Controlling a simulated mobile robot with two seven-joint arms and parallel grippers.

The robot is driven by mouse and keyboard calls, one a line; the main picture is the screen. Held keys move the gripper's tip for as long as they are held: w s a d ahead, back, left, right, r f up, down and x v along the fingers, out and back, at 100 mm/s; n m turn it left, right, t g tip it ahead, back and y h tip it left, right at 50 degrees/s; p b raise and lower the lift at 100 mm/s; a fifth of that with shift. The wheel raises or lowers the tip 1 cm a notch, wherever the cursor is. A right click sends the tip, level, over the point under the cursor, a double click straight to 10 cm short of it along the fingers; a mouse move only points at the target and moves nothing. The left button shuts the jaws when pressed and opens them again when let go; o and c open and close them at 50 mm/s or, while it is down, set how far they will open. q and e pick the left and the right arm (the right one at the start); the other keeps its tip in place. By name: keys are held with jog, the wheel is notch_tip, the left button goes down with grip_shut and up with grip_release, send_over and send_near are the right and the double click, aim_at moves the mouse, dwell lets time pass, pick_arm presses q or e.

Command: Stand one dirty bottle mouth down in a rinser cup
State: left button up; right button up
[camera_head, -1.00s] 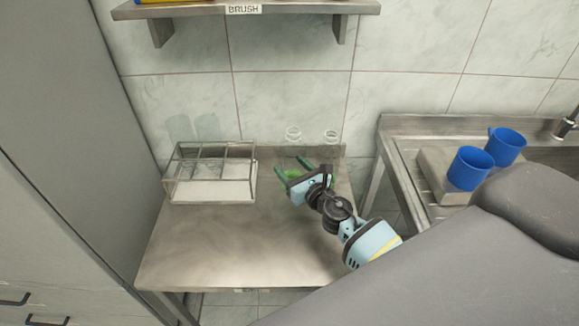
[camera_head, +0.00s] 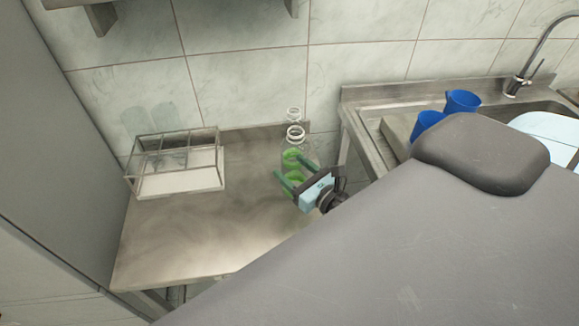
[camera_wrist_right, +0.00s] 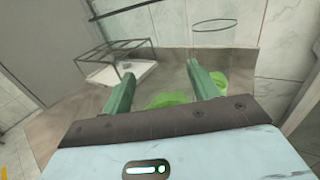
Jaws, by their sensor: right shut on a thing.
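Two clear bottles with green residue stand close together at the back right of the steel table. The nearer bottle (camera_head: 295,134) overlaps the farther bottle (camera_head: 294,113) in the head view; both are mouth up. My right gripper (camera_head: 290,176) has its green fingers on either side of the nearer bottle's lower body and is shut on it. In the wrist view the fingers (camera_wrist_right: 161,88) straddle transparent glass, with green patches behind. Two blue rinser cups, the nearer cup (camera_head: 427,122) and the farther cup (camera_head: 462,100), stand at the sink. My left gripper is out of view.
A wire rack (camera_head: 178,187) with a white base stands at the table's left back. The steel table (camera_head: 215,235) is clear in front. A tiled wall is behind. The sink's tap (camera_head: 528,72) rises at far right.

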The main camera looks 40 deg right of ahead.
aim_at(294, 156)
jog(key=shift+r, duration=0.15)
jog(key=shift+r+p, duration=0.3)
jog(key=shift+r, duration=2.15)
jog(key=s+a+r+m+h, duration=0.1)
jog(key=s+a+r, duration=0.2)
jog(key=s+a, duration=0.3)
jog(key=a, duration=0.4)
jog(key=shift+r+h, duration=0.2)
jog(key=shift+h, duration=0.2)
